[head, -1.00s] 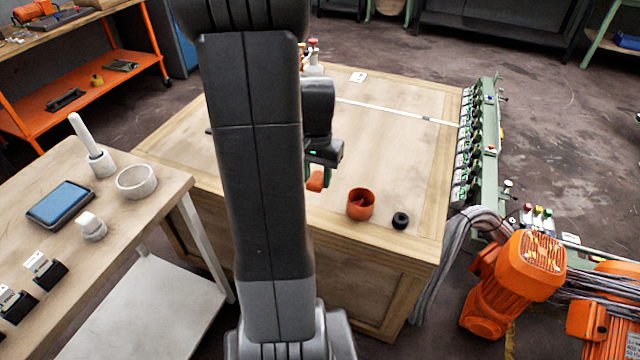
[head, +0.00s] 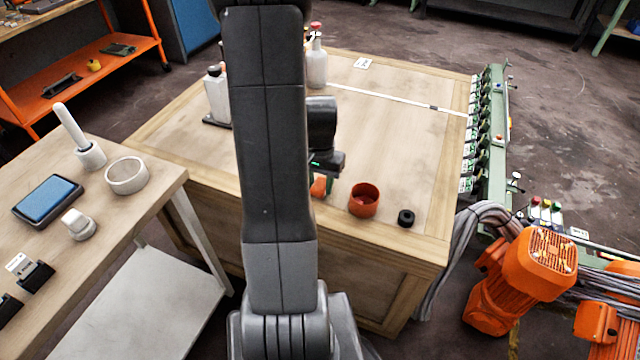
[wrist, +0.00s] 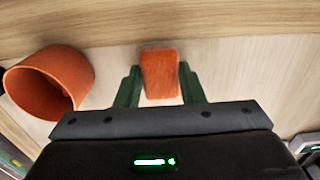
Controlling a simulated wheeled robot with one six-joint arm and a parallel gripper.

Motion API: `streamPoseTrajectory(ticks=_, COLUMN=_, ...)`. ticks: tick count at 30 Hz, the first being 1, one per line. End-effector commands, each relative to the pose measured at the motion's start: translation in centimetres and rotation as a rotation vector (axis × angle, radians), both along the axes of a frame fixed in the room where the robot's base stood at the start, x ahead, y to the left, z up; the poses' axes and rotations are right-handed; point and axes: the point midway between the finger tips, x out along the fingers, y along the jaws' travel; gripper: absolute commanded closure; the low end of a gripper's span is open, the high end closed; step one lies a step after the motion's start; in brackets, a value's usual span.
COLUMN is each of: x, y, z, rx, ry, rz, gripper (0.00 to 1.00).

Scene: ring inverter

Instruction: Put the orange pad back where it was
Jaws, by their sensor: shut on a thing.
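The orange pad (wrist: 160,73) is a small block between the two green fingers of my gripper (wrist: 160,85) in the wrist view. My gripper is shut on it. In the head view the pad (head: 319,186) shows just below my gripper (head: 322,176), partly behind my arm, near the front edge of the wooden bench top (head: 400,130). The orange cup (head: 364,200) stands to its right. I cannot tell whether the pad touches the bench top.
The orange cup also shows at left in the wrist view (wrist: 50,82). A black ring (head: 406,217) lies right of the cup. Bottles (head: 317,65) (head: 217,95) stand farther back. A side table at left holds a blue-topped box (head: 48,200) and a round dish (head: 127,175).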

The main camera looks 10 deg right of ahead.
Motion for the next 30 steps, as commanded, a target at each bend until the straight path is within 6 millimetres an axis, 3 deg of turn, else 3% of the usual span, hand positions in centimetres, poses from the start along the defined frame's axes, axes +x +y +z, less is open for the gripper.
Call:
streamPoseTrajectory(ticks=11, x=0.0, y=0.0, z=-0.8, rx=-0.001, ry=-0.001, rz=0.000, gripper=0.86)
streamPoseTrajectory(ticks=12, x=0.0, y=0.0, z=-0.8, rx=-0.001, ry=-0.001, rz=0.000, gripper=0.61)
streamPoseTrajectory(ticks=15, x=0.0, y=0.0, z=-0.7, rx=-0.001, ry=-0.001, rz=0.000, gripper=0.43)
streamPoseTrajectory(ticks=25, x=0.0, y=0.0, z=-0.4, rx=0.000, ry=-0.001, rz=0.000, gripper=0.43)
streamPoseTrajectory(ticks=30, x=0.1, y=0.0, z=1.7, rx=-0.001, ry=-0.007, rz=0.000, gripper=0.43)
